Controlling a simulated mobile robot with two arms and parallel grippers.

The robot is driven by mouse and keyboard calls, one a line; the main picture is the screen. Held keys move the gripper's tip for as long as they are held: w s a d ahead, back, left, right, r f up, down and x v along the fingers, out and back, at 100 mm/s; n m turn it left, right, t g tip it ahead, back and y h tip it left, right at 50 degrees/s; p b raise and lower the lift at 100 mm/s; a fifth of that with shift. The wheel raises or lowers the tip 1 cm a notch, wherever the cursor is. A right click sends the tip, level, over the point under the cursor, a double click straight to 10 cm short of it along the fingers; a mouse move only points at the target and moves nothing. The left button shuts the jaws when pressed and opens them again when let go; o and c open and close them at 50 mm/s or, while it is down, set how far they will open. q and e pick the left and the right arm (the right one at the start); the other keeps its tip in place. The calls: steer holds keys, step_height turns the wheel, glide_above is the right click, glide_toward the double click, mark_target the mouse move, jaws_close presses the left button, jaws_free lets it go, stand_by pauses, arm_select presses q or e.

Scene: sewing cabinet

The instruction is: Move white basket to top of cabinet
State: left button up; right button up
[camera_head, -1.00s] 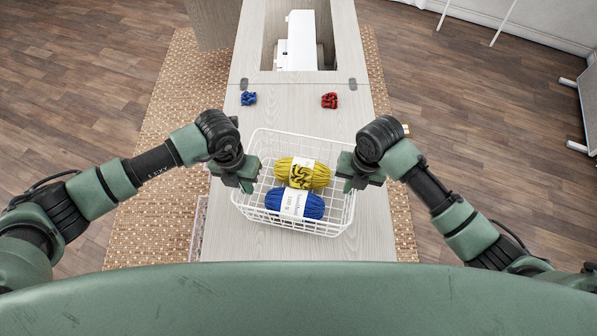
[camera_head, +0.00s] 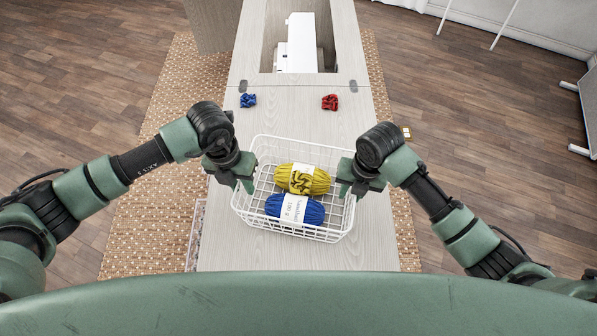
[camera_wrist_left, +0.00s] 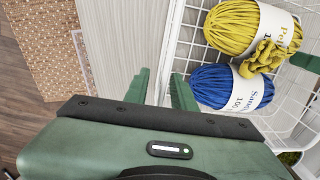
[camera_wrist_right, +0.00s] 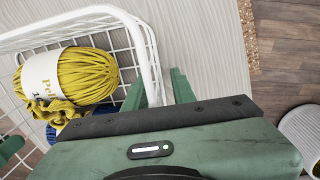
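The white wire basket (camera_head: 293,238) is on the pale wood cabinet top, holding a yellow yarn skein (camera_head: 303,179) and a blue yarn skein (camera_head: 295,209). My left gripper (camera_head: 243,177) is at the basket's left side. In the left wrist view, its fingers (camera_wrist_left: 160,90) stand apart with the basket's side edge running between them. My right gripper (camera_head: 350,180) is at the right side. In the right wrist view, its fingers (camera_wrist_right: 158,88) stand apart around the white rim (camera_wrist_right: 148,52). Whether the basket touches the surface underneath is hard to tell.
A white sewing machine (camera_head: 301,45) sits in the recess farther back. The surface between basket and recess is mostly clear.

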steer(key=shift+r, duration=0.1)
arm_select(q)
step_height(320, 180, up, 8)
steer(key=shift+a, duration=0.4)
arm_select(e)
step_height(320, 180, up, 12)
steer(key=d, duration=0.1)
steer(key=shift+s, duration=0.1)
stand_by(0.3)
